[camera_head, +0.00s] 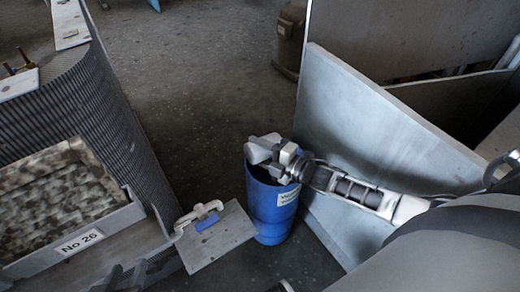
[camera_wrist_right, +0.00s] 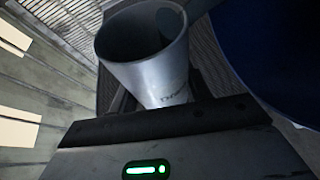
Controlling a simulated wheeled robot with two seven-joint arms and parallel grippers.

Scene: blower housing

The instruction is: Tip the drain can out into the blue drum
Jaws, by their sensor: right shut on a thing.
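The blue drum (camera_head: 270,212) stands upright on the floor near the middle of the head view, with a white label near its rim. My right gripper (camera_head: 283,167) is over the drum's mouth and shut on the pale grey drain can (camera_head: 262,148). The can looks tilted, towards the left of the head view. In the right wrist view the can (camera_wrist_right: 150,68) shows its round open mouth; its inside is dark and its contents cannot be told. The drum (camera_wrist_right: 275,50) fills the right of that view. My left gripper is not in view.
A ribbed housing (camera_head: 120,115) with an opening and a "No 26" plate stands at the left. A flat panel (camera_head: 222,245) with a white handle reaches close to the drum. A large grey panel (camera_head: 370,120) leans right of the drum.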

